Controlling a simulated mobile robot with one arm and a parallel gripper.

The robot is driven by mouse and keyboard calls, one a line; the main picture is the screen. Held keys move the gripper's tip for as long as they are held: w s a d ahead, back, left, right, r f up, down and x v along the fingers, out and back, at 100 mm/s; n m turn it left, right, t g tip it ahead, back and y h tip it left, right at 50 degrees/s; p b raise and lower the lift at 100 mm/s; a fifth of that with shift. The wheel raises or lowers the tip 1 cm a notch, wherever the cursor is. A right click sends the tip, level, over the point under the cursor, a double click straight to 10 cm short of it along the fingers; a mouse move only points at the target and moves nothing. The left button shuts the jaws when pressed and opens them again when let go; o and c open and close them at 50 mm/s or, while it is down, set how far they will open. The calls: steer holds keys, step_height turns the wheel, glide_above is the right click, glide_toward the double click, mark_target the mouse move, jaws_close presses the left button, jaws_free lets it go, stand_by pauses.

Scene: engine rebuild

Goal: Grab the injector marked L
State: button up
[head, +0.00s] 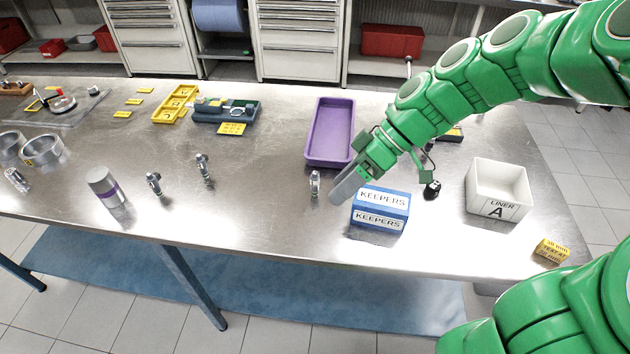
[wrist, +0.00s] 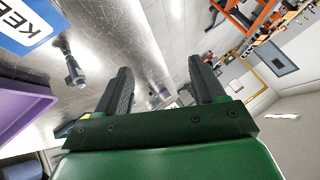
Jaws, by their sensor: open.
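Three small metallic injector-like parts with dark ends stand on the steel bench in the head view: one (head: 315,183) just left of my gripper, one (head: 204,166) farther left, and one (head: 153,183) beyond it. No letter is legible on any of them, so I cannot tell which is marked L. My gripper (head: 343,192) is open and apparently empty, above the bench between the nearest part and the blue KEEPERS box (head: 380,209). In the wrist view, my gripper (wrist: 160,66) has its fingers apart. One such part (wrist: 70,63) is left of them, outside the jaws.
A purple tray (head: 312,144) lies behind the nearest part. A white LINER A bin (head: 524,202) and a yellow block (head: 551,251) are at right. A grey cylinder (head: 107,192) stands at left. The bench (head: 255,205) is clear between the left parts and the nearest one.

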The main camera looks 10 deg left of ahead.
steer(key=w+a+f+n+y, duration=0.1)
steer(key=w+f+n+y, duration=0.15)
steer(key=w, duration=0.45)
steer(key=n+t+y, duration=0.1)
steer(key=n+y, duration=0.2)
glide_toward(315, 175)
steer(key=shift+a+f+h, duration=0.25)
steer(key=shift+a+f, duration=0.85)
steer(key=shift+w+a+f, duration=0.1)
steer(key=shift+a+f, duration=0.15)
steer(key=shift+a, duration=0.1)
steer(key=shift+w+r+x, duration=0.1)
steer(key=shift+r+x, duration=0.05)
steer(key=shift+x, duration=1.6)
steer(key=shift+w+r+x, duration=0.1)
steer(key=shift+w+x, duration=0.05)
steer(key=shift+x, duration=1.6)
steer(key=shift+a, duration=0.15)
steer(key=c, duration=1.1)
